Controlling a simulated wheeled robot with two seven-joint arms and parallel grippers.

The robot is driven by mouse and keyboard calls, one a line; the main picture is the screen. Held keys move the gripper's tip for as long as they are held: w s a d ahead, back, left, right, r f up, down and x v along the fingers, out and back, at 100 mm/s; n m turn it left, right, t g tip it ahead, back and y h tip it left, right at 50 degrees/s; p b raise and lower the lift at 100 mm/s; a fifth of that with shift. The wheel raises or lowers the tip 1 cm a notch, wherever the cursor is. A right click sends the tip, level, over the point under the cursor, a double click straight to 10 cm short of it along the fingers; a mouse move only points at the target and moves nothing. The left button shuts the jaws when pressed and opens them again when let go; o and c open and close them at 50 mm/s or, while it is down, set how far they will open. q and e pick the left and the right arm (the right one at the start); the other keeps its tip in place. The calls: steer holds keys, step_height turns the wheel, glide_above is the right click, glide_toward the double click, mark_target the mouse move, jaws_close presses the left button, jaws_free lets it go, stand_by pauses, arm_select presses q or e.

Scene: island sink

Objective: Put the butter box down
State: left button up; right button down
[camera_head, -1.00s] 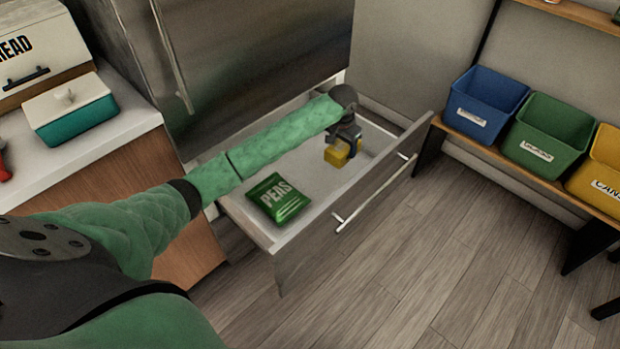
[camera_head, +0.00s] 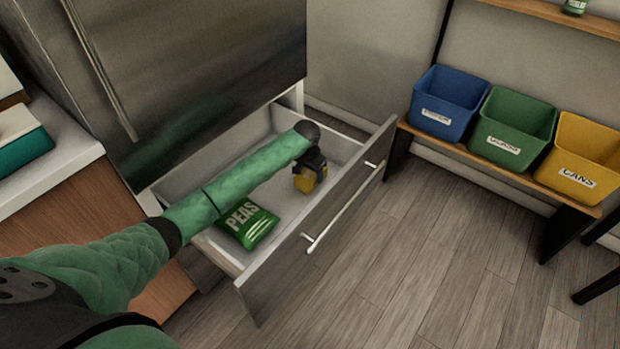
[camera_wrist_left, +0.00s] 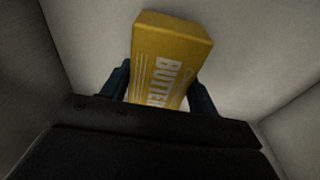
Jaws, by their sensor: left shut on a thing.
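The yellow butter box (camera_head: 304,183) is in my left gripper (camera_head: 311,172), inside the open freezer drawer (camera_head: 347,207) toward its right end. In the left wrist view the butter box (camera_wrist_left: 171,57) sits between the two fingers (camera_wrist_left: 162,92), with its printed side showing. The gripper is shut on it. The box is low, at or close to the drawer floor; I cannot tell whether it touches. My right gripper is not in view.
A green bag of peas (camera_head: 247,223) lies in the drawer, left of the butter box. Blue (camera_head: 447,103), green (camera_head: 512,128) and yellow (camera_head: 582,158) bins stand on a bench at the right. The drawer floor between peas and box is clear.

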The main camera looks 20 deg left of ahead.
mark_target(308, 174)
arm_select(q)
step_height(308, 174, down, 3)
steer(key=shift+r, duration=0.2)
steer(key=o, duration=1.1)
steer(key=shift+f, duration=0.1)
steer(key=shift+o, duration=0.2)
steer(key=r, duration=0.4)
steer(key=s+r, duration=0.1)
steer(key=r, duration=0.7)
steer(key=shift+s+a+r+p, duration=0.1)
steer(key=shift+s+a+p, duration=0.15)
steer(key=shift+p, duration=0.1)
